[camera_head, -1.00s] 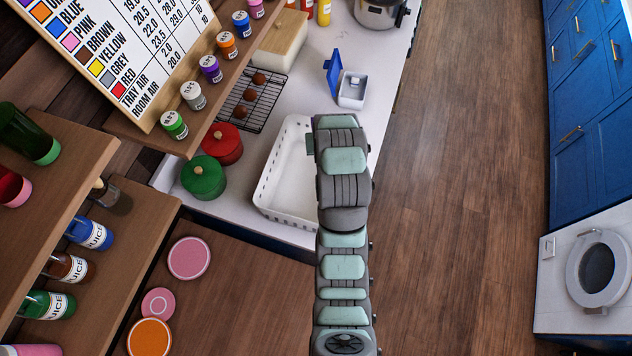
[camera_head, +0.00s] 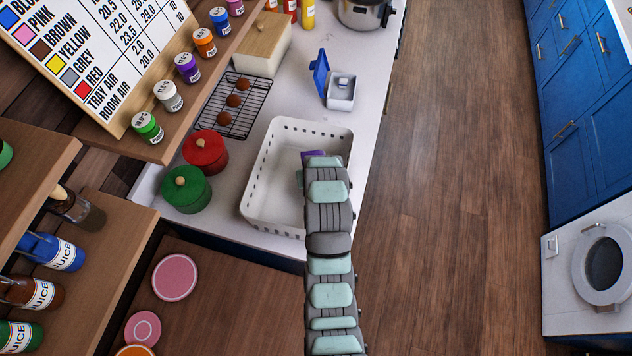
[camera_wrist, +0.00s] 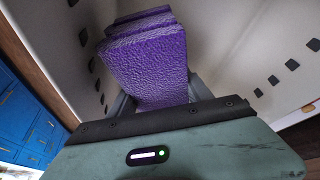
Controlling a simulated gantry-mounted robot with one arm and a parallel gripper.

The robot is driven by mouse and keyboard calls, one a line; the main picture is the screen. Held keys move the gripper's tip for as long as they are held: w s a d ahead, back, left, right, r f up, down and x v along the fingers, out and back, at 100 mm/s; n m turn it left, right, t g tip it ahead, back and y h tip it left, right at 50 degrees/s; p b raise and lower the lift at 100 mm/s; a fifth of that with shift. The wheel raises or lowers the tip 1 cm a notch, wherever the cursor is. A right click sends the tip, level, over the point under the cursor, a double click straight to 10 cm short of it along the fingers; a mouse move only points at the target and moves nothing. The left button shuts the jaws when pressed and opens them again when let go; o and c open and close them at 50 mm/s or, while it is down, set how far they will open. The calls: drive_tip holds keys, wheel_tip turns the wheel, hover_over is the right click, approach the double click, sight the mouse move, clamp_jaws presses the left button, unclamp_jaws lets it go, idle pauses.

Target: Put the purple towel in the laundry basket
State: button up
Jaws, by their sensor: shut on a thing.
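The purple towel (camera_wrist: 148,62) is folded and held between the fingers of my gripper (camera_wrist: 155,100) in the wrist view. A small purple patch of the towel (camera_head: 312,155) shows past the end of my arm in the head view. The white laundry basket (camera_head: 257,170) with slotted walls stands on the counter. Its walls (camera_wrist: 240,50) surround the towel in the wrist view, so the towel is over or inside the basket. I cannot tell whether it touches the basket floor. My arm hides the fingertips in the head view.
A red pot (camera_head: 206,151) and a green pot (camera_head: 187,188) stand left of the basket. A wire rack (camera_head: 236,106) with brown balls and an open white box (camera_head: 341,92) lie behind it. Open floor (camera_head: 450,180) is to the right.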

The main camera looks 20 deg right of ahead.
wheel_tip(320, 180, down, 2)
drive_tip(key=shift+s+f, duration=0.1)
drive_tip(key=shift+f, duration=0.7)
drive_tip(key=o, duration=1.7)
drive_tip(key=shift+r, duration=0.1)
